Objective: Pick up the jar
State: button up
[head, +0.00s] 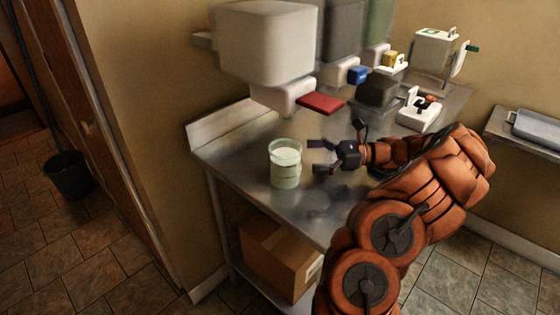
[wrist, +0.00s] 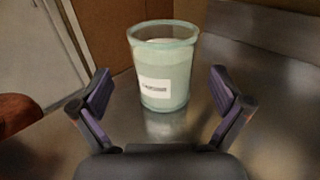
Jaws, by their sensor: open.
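The jar (head: 286,164) is pale green and see-through, with whitish contents. It stands upright near the left front part of the metal table (head: 228,158). In the wrist view the jar (wrist: 163,72) shows a white label on its side and stands ahead of my fingers. My gripper (head: 322,157) is just to the right of the jar in the head view, with its fingers pointing at it. In the wrist view my gripper (wrist: 164,100) is open and empty, its two fingers spread on either side of the jar's lower part. I see no finger touching the jar.
A large white container (head: 268,42) and a red flat thing (head: 320,103) are behind the jar. A dark box (head: 378,90) and a white device (head: 419,110) stand farther right. A cardboard box (head: 280,255) sits below the table. The tabletop around the jar is clear.

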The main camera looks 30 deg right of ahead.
aim_at(270, 156)
jog(key=shift+w+p+x, duration=0.25)
jog(key=shift+p+x, duration=0.45)
jog(key=shift+x, duration=3)
jog(key=shift+d+f, duration=0.15)
jog(key=shift+f, duration=0.05)
jog(key=c, duration=1.5)
jog(key=shift+c, duration=0.2)
jog(key=shift+r, duration=0.1)
